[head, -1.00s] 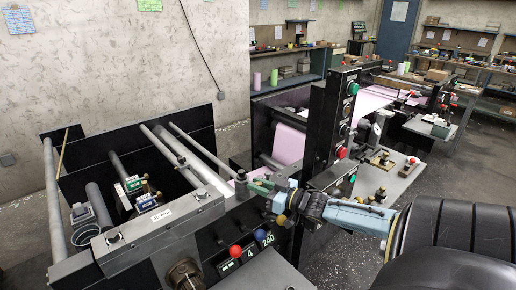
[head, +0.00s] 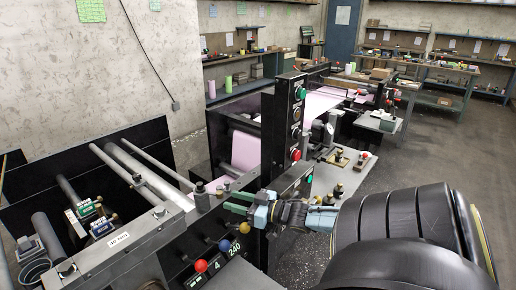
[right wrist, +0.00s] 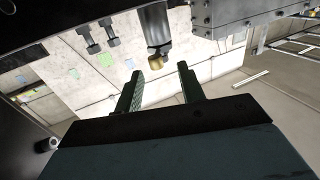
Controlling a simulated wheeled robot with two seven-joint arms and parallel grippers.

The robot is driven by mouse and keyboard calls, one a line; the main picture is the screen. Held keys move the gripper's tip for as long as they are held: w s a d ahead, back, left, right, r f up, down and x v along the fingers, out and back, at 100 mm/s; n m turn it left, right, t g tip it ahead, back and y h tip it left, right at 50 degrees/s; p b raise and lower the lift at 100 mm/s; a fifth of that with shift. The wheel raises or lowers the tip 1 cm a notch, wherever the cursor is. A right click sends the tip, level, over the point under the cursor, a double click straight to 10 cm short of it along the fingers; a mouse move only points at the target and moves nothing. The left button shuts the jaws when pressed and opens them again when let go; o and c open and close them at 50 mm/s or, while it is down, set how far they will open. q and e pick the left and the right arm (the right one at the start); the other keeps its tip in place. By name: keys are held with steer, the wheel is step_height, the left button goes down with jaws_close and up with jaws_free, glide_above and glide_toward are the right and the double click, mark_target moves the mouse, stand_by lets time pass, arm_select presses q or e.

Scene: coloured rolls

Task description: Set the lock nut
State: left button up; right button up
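A brass-coloured nut (right wrist: 159,60) sits on the end of a dark cylinder (right wrist: 155,27) in the right wrist view. It shows beyond and between my two fingertips, apart from both. I take it for the lock nut; I cannot pick it out in the head view. My right gripper (right wrist: 160,82) is open and empty, with dark green ribbed fingers. In the head view my right gripper (head: 236,206) is beside the front rail of the machine, right of a small dark post (head: 201,194). My left gripper is not in view.
Red (head: 201,266), blue (head: 225,244) and yellow (head: 244,227) knobs stand just below my right gripper. A black control column (head: 283,130) with buttons rises behind it. Two hex bolts (right wrist: 110,35) hang left of the nut. Open floor lies at the right.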

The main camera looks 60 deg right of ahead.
steer(key=s+d, duration=0.1)
steer(key=s, duration=0.6)
steer(key=shift+s+p, duration=0.15)
steer(key=shift+p, duration=0.15)
steer(key=s+a+f+m+g+h+b, duration=0.1)
steer(key=s+f+g+h, duration=0.2)
steer(key=f, duration=0.7)
steer(key=s+f+m+g+b, duration=0.15)
steer(key=s+f, duration=0.35)
steer(key=f, duration=0.6)
steer(key=s+a+f+g+h+b, duration=0.1)
steer(key=s+f+g+h, duration=0.2)
steer(key=f, duration=0.7)
steer(key=s+a+f+n+g+y+b, duration=0.1)
steer(key=s+a+f+g, duration=0.2)
steer(key=s+a+f, duration=0.2)
steer(key=s+a+f+n+g+y+b, duration=0.1)
steer(key=s+a+f+g, duration=0.2)
steer(key=s+a+f, duration=0.3)
steer(key=s+a+f+n+g+y+b, duration=0.1)
steer(key=s+a+f+g, duration=0.2)
steer(key=s+a+f, duration=0.3)
steer(key=a+f, duration=0.5)
steer(key=a, duration=0.4)
steer(key=shift+a, duration=0.4)
steer(key=shift+f, duration=0.1)
